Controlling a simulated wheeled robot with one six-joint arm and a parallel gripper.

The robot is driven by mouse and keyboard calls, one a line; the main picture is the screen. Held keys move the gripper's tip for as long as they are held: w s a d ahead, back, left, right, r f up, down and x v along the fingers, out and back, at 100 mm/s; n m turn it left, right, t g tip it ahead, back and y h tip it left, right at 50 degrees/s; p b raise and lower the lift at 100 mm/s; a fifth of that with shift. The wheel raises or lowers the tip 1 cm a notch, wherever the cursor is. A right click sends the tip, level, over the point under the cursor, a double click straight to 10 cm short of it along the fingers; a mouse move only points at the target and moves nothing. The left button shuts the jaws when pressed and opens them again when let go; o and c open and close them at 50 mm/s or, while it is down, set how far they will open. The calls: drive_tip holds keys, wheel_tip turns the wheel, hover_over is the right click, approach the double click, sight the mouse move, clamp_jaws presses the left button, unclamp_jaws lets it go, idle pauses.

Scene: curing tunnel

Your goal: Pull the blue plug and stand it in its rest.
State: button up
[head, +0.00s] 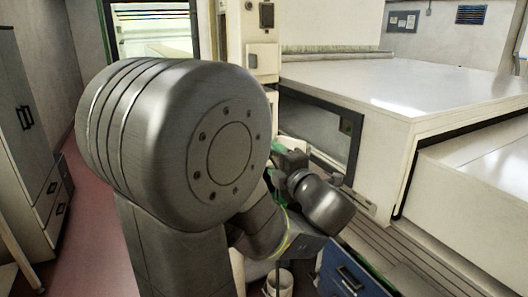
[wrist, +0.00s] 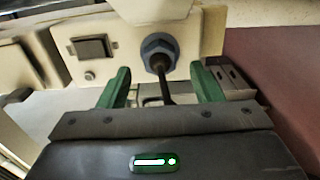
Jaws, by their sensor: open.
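The blue plug (wrist: 160,50) is a blue-grey hexagonal collar seated in the cream housing (wrist: 208,32) in the wrist view. A dark cable (wrist: 164,88) runs down from its middle. My gripper (wrist: 160,70) is open, with one green finger to the left and one to the right of the plug in the picture. Both fingers look clear of it, and nothing is held. In the head view my own arm hides the plug and most of the gripper. I cannot make out the plug's rest for certain in either view.
A square dark switch (wrist: 93,47) sits left of the plug. A grey slotted metal part (wrist: 236,80) lies behind the right finger. In the head view, a large white machine (head: 365,85) fills the right, a blue drawer unit (head: 345,272) and a white pail (head: 280,284) stand low, and grey cabinets (head: 30,130) line the left.

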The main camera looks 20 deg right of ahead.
drive_tip(key=shift+w+a+b, duration=0.15)
drive_tip(key=shift+w+b, duration=0.65)
drive_tip(key=shift+w, duration=1.25)
drive_tip(key=shift+b, duration=0.45)
clamp_jaws()
drive_tip(key=s, duration=0.6)
drive_tip(key=shift+d, duration=0.25)
idle(0.5)
idle(0.6)
